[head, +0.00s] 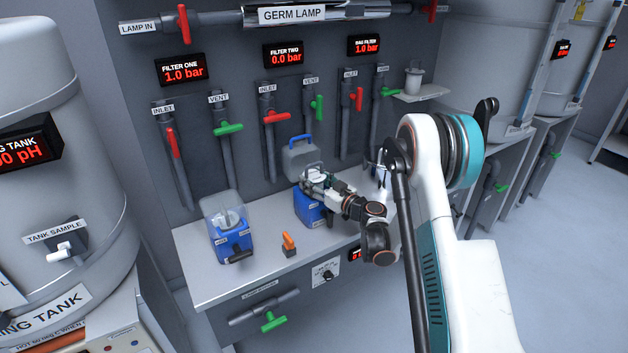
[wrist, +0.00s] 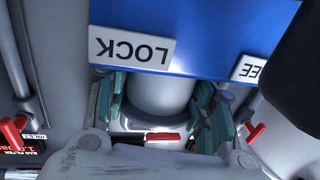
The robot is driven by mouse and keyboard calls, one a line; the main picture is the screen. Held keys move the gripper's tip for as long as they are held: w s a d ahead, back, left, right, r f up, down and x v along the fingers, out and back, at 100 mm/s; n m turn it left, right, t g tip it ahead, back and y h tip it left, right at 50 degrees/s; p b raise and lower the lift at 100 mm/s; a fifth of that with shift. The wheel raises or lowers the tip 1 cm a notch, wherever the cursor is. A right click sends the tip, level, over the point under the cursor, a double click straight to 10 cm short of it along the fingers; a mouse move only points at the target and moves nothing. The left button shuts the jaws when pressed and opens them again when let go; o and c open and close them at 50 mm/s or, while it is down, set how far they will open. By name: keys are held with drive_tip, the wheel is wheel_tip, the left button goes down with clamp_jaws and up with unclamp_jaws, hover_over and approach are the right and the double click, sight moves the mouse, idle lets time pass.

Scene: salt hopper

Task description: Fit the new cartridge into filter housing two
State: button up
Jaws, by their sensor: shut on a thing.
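Filter housing two (head: 311,209) is a blue base on the bench, with its clear, blue-rimmed cover (head: 301,156) raised behind it. My gripper (head: 312,180) is right over this base. In the wrist view my gripper (wrist: 158,105) has its teal-padded fingers on both sides of a pale grey-white cylinder, which looks like the cartridge (wrist: 158,95). The cylinder's far end meets or passes behind the edge of the blue housing (wrist: 210,35), which bears a LOCK label (wrist: 131,48). I cannot tell how deep it sits. The filter two display (head: 284,54) reads 0.0 bar.
Filter housing one (head: 231,240) stands left with its clear cover down. A small orange-handled thing (head: 289,243) stands on the bench (head: 215,285) between the housings. Filter two's red inlet handle (head: 275,117) lies across its pipe; its green vent handle (head: 318,107) stands along its pipe.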

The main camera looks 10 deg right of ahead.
drive_tip(key=shift+f, duration=0.7)
drive_tip(key=o, duration=1.3)
drive_tip(key=o, duration=0.5)
drive_tip(key=shift+v, duration=3)
